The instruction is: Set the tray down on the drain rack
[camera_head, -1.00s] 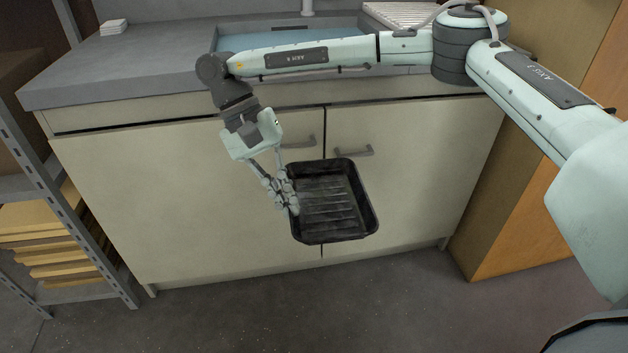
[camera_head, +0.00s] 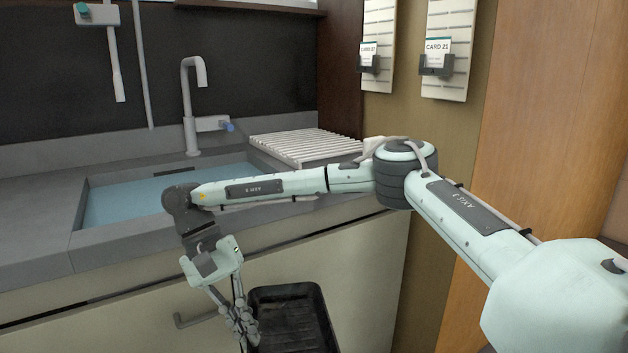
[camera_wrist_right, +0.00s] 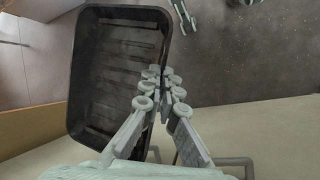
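The black ribbed tray (camera_head: 325,320) hangs in the air before the cabinet front, low in the head view and cut off by its bottom edge. My right gripper (camera_head: 243,332) is at the tray's left side. In the right wrist view the right gripper's fingers (camera_wrist_right: 168,82) close on the rim of the tray (camera_wrist_right: 76,75), which looks empty. The white slatted drain rack (camera_head: 305,147) lies on the counter right of the sink, above and beyond the tray; its visible slats are bare. A pale jointed part (camera_wrist_right: 184,18) in the wrist view may be my left gripper; its state is unclear.
The sink basin (camera_head: 150,190) with blue inside is left of the rack, with a tap (camera_head: 190,110) behind it. The counter's front edge and cabinet (camera_head: 370,270) stand beyond the tray. Two card holders (camera_head: 437,60) hang on the wall at right.

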